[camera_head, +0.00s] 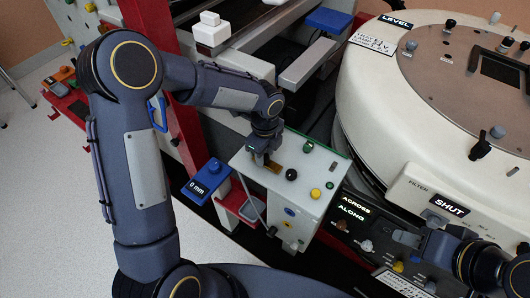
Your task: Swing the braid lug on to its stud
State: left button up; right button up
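My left gripper (262,158) points down at the top of a white box (318,190), at the box's left part. A small brass-coloured piece (274,166) shows right beside its fingertips; I cannot tell whether the fingers hold it, or whether it is the lug. A thin grey strand (252,203), possibly the braid, runs down the box's left side. A black knob (291,174), a yellow knob (315,194) and a green knob (308,147) stand on the box top; I cannot tell which part is the stud. My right gripper (404,238) is at the lower right, over the ACROSS/ALONG panel.
A large round cream housing (372,100) stands close on the right, with a SHUT display (449,206). A blue block reading 0 mm (205,182) and a red bracket (232,202) stick out left of the box. A red post (187,135) rises behind my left arm.

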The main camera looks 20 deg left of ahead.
aim_at(265, 156)
pick_arm(q)
jog(key=shift+o, duration=0.6)
notch_tip(265, 156, up, 8)
jog(key=shift+f, duration=0.25)
jog(key=shift+r, duration=0.1)
jog(key=shift+a+r, duration=0.1)
jog(key=s+a+r+n+t+h, duration=0.1)
jog(key=s+a+r+n+t, duration=0.1)
jog(key=s+n, duration=0.5)
jog(key=s+a+r+n+t+h, duration=0.1)
jog(key=s+a+r+n, duration=0.2)
jog(key=s+n, duration=0.5)
jog(key=s+a+r+n+t+h, duration=0.1)
jog(key=s+a+r+n+t, duration=0.1)
jog(key=s+n, duration=0.6)
jog(key=shift+s+a+r+n+t+h+p, duration=0.15)
jog(key=shift+a+r+n+t+h+p, duration=0.2)
jog(key=shift+r+n, duration=0.2)
